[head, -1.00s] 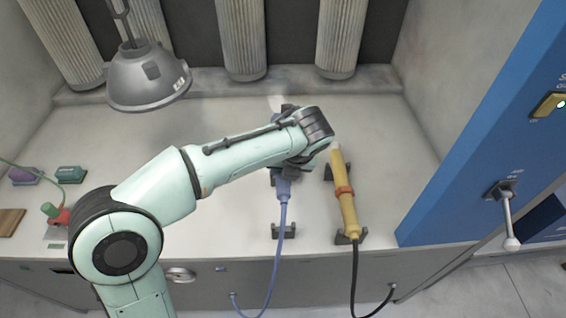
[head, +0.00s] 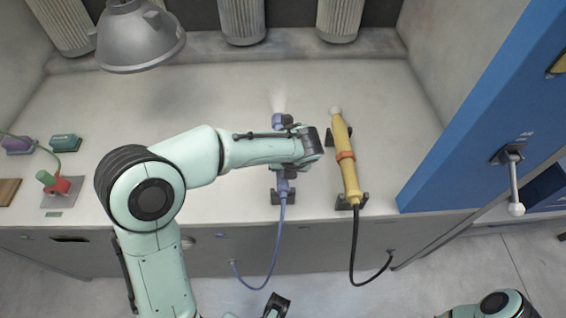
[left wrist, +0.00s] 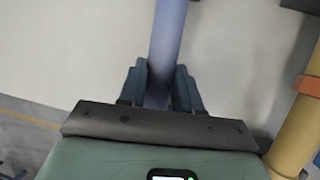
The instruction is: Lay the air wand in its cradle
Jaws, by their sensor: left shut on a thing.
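The blue air wand (head: 283,184) lies lengthwise under my left gripper (head: 287,160), its nozzle end (head: 279,121) to the back with a faint pale jet beyond it. My left gripper is shut on its shaft, which also shows between the fingers in the left wrist view (left wrist: 168,45). A blue hose runs from its near end. The dark front bracket of the cradle (head: 276,199) is at the wand's near end; I cannot tell whether they touch. The rear bracket is mostly hidden.
A yellow wand (head: 347,175) rests in dark brackets just to the right, with a black hose. A grey hood (head: 140,42) hangs at the upper left. A blue panel with a lever (head: 514,180) stands at right. The bench's back middle is clear.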

